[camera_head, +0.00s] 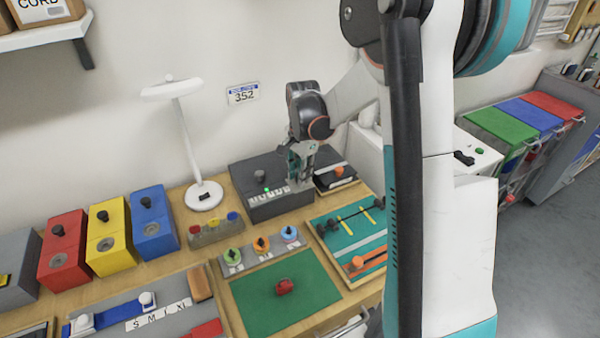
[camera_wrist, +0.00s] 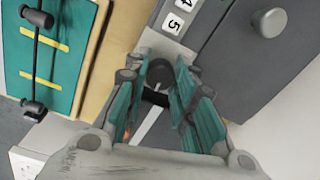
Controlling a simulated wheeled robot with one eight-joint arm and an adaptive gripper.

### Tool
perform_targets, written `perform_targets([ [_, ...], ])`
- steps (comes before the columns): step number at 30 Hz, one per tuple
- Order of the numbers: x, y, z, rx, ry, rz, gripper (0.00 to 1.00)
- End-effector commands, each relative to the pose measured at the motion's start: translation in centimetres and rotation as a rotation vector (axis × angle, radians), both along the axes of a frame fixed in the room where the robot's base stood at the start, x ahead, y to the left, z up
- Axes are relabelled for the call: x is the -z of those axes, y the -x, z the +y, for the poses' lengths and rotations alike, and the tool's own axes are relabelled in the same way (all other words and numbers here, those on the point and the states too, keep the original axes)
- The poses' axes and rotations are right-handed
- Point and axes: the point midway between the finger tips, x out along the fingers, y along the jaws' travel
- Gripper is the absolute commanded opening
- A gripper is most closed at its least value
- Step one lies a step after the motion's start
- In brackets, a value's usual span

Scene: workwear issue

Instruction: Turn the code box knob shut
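The code box (camera_head: 285,203) is a dark grey box on the bench with a strip of white number tiles and a lit green lamp (camera_head: 266,189). In the wrist view the box (camera_wrist: 228,55) shows a round grey knob (camera_wrist: 270,22) on its top, apart from my gripper. A smaller dark knob (camera_wrist: 160,73) stands on a light plate beyond the tile marked 5. My gripper (camera_head: 298,180) points down at the right end of the box. Its teal fingers (camera_wrist: 160,62) are apart, one on each side of the dark knob; contact is unclear.
A black case with a white stripe (camera_head: 334,177) lies close to the right of the box. A teal board (camera_head: 352,232) with a black bar is in front. A white lamp (camera_head: 203,195) stands at the left. Several coloured boxes (camera_head: 154,226) line the bench farther left.

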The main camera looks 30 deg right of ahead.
Motion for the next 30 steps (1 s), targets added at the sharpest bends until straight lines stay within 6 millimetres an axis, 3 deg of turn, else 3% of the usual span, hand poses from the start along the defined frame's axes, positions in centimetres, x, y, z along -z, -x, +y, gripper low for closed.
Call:
perform_targets([
  [14, -0.02, -0.05, 0.00, -0.050, -0.001, -0.002, 0.00],
  [30, -0.06, -0.06, -0.07, -0.478, 0.000, -0.001, 0.00],
])
